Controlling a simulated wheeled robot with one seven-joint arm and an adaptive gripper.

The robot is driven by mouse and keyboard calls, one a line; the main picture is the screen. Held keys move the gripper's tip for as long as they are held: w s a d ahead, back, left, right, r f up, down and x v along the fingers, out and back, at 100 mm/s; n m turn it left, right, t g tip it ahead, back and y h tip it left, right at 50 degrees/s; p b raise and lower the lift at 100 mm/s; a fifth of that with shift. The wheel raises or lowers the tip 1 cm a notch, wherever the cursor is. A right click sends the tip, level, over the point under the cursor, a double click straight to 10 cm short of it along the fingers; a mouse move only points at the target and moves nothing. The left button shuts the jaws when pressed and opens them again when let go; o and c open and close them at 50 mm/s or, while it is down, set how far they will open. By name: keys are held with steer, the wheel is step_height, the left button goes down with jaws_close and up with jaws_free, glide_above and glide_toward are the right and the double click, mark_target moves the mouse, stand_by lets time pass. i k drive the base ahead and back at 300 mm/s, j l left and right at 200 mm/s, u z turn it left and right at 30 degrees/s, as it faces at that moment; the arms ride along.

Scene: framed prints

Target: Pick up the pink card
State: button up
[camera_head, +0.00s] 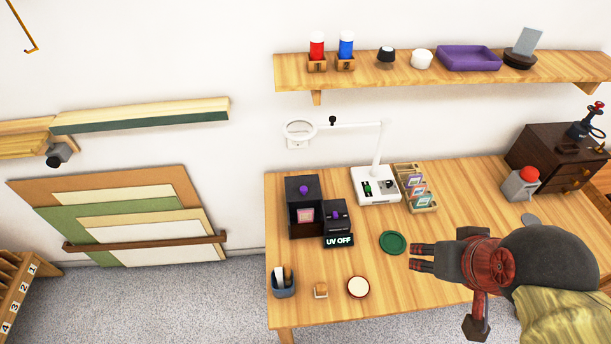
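A pink card (306,215) with a pale middle stands inside the open front of a black box (303,190) with a purple knob, at the left of the wooden table. My gripper (411,257) is over the middle of the table, to the right of the box and well apart from it. Its two dark fingers point left with a gap between them, and nothing shows between them. The gripper looks open. A wooden rack (428,202) at the back of the table holds several small cards with coloured frames.
A black unit (338,214) with an "UV OFF" sign (339,240) stands just right of the box. A green dish (393,243) lies near my fingertips. A white lamp base (376,188) stands behind. A cup (284,285) and round dish (358,286) are near the front edge.

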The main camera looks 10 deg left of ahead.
mark_target(304, 215)
steer(key=k+j, duration=0.15)
steer(key=j, duration=0.25)
steer(key=k+j, duration=0.15)
steer(key=j, duration=0.25)
steer(key=k+j+z, duration=0.1)
steer(key=j, duration=0.35)
steer(key=k+j, duration=0.2)
steer(key=j, duration=0.2)
steer(key=i+j, duration=0.15)
steer(key=j, duration=0.15)
steer(key=i+j+z, duration=0.1)
steer(key=j, duration=0.25)
steer(key=i+j, duration=0.2)
steer(key=j, duration=0.15)
steer(key=i+j, duration=0.1)
steer(key=j, duration=0.2)
steer(key=i+j, duration=0.15)
steer(key=i, duration=0.2)
steer(key=i+j+z, duration=0.1)
steer(key=i, duration=0.25)
